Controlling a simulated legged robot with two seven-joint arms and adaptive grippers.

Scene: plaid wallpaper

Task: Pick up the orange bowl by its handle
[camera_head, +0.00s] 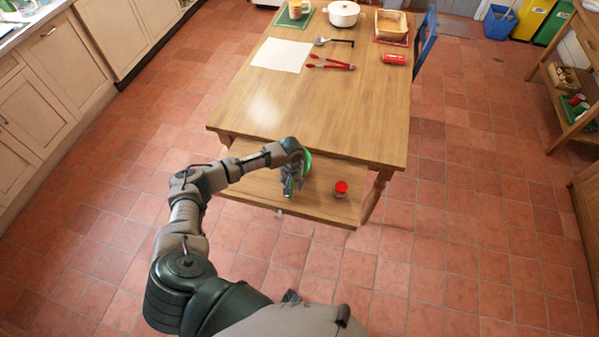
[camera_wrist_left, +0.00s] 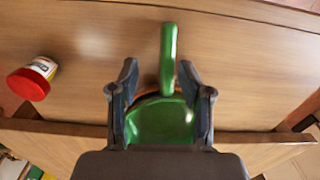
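In the wrist view, a green handle (camera_wrist_left: 168,50) runs away from a green, rounded body (camera_wrist_left: 160,120) with an orange-brown edge. This looks like the handled bowl, mostly green here; its lower part is hidden by my left gripper. My left gripper (camera_wrist_left: 158,72) is open, with one finger on each side of the handle's base, and I see no clear grip. In the head view, my left gripper (camera_head: 291,180) points down over the lower wooden board, with a bit of green (camera_head: 307,162) showing beside it. My right gripper is not in view.
The tabletop (camera_head: 330,110) overhangs behind. Red tongs (camera_head: 331,62), a white sheet (camera_head: 281,55) and a white pot (camera_head: 343,13) lie farther back. The near tabletop is clear.

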